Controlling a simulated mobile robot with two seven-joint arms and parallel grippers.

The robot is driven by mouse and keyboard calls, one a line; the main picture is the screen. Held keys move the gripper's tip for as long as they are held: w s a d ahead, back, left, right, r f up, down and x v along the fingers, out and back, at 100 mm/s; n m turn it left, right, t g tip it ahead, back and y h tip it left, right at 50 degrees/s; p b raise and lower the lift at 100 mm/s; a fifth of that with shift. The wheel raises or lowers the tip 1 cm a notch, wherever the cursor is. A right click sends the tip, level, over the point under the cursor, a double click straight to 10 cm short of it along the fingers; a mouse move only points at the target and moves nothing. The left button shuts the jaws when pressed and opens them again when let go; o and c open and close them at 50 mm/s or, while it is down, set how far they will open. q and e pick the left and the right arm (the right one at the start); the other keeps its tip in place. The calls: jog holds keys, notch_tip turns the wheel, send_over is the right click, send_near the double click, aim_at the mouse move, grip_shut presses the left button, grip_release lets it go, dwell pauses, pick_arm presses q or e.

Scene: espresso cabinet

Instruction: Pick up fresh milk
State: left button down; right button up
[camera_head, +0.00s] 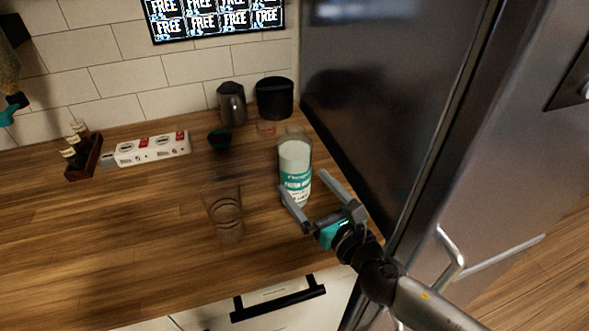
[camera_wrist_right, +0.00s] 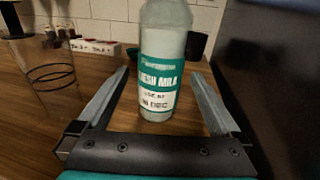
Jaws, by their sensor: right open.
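The fresh milk (camera_head: 295,168) is a clear bottle of white milk with a teal and white label, upright on the wooden counter. My right gripper (camera_head: 308,195) is open, with its two fingers pointing at the bottle's lower part from the front. In the right wrist view, the milk bottle (camera_wrist_right: 163,62) stands between and just beyond the fingertips of the right gripper (camera_wrist_right: 162,85); whether they touch it I cannot tell. The bottle's top is cut off in that view. My left gripper does not show clearly; only a bit of teal and dark arm shows at the left edge.
A clear glass (camera_head: 225,212) stands left of the bottle. Behind are a metal pitcher (camera_head: 232,104), a black container (camera_head: 274,98), a small dark cup (camera_head: 219,139) and a power strip (camera_head: 152,149). A tall metal fridge (camera_head: 385,90) bounds the right side. The front left counter is clear.

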jog(key=shift+x, duration=2.85)
jog(key=shift+f, duration=0.15)
jog(key=shift+d, duration=0.1)
grip_shut()
